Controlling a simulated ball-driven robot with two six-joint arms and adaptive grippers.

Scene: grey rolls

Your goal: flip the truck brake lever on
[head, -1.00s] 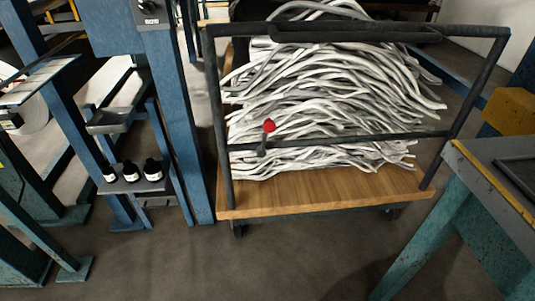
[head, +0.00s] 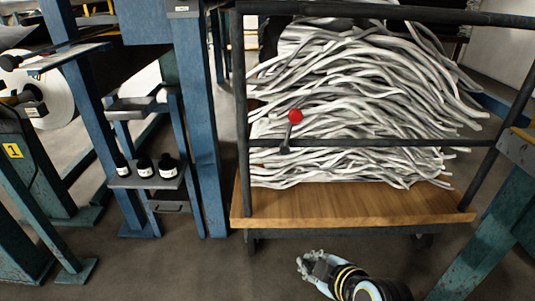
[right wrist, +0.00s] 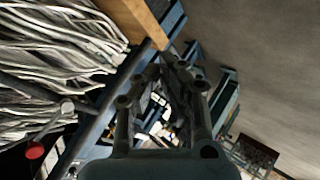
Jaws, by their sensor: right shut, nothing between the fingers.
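The truck brake lever has a red ball knob (head: 295,116) on a short dark stem that rises from the truck's lower front bar (head: 370,141). In the head view the stem leans slightly right of upright. My right gripper (head: 308,262) is low in front of the truck, below its wooden deck (head: 350,207), well apart from the lever. It is shut and empty. In the right wrist view the red knob (right wrist: 35,151) is at the lower left, and the right gripper (right wrist: 168,65) points past it. My left gripper is not in view.
The truck carries a large heap of grey rolls (head: 360,90). A blue post (head: 203,130) stands close to its left, with a small shelf (head: 150,180) of dark bottles. A teal table leg (head: 490,235) is at the right. The floor in front of the truck is clear.

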